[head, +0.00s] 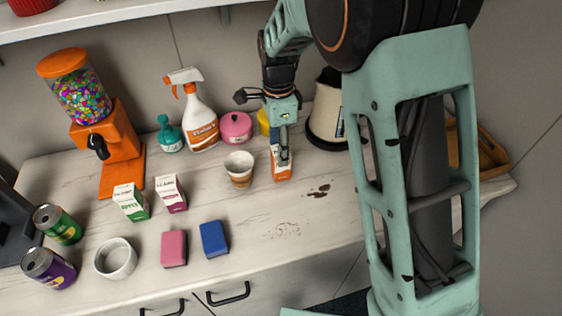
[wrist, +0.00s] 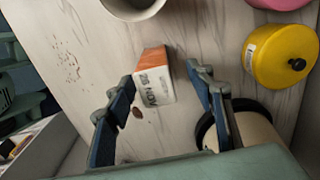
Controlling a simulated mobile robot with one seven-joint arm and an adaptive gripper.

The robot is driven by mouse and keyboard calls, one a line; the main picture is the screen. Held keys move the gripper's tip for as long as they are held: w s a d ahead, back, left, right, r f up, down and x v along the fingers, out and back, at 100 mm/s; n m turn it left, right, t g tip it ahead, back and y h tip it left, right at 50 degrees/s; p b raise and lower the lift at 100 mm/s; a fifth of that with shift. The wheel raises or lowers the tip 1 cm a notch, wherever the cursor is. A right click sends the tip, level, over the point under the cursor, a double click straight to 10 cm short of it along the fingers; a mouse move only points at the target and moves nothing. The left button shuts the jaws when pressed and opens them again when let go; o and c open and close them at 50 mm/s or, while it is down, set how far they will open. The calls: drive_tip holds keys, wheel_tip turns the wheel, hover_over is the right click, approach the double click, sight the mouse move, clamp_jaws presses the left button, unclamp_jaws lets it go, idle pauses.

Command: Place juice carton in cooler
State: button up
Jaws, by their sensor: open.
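An orange-and-white juice carton (head: 281,168) stands on the counter below my gripper (head: 284,150), which partly hides it in the head view. In the wrist view my gripper (wrist: 160,82) is open, with its blue-padded fingers on either side of the carton (wrist: 155,77) and gaps showing between. A green-and-white carton (head: 131,203) and a purple-and-white carton (head: 171,195) stand further left. I cannot make out a cooler for certain. A pale-walled open box (wrist: 45,148) shows at the lower left of the wrist view.
A paper cup (head: 240,169) stands just left of the orange carton. A cream-and-black container (head: 327,112) is close on its right. A yellow pot (wrist: 281,56), a pink pot (head: 235,128) and a spray bottle (head: 200,120) stand behind. The counter front is partly clear.

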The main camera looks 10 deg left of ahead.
drive_tip(key=f, duration=0.3)
drive_tip(key=shift+s+d+f+p, duration=0.2)
drive_tip(key=shift+d+f+p, duration=0.1)
drive_tip(key=shift+d+f, duration=0.1)
drive_tip(key=shift+a+f, duration=0.1)
drive_tip(key=shift+f, duration=0.4)
clamp_jaws()
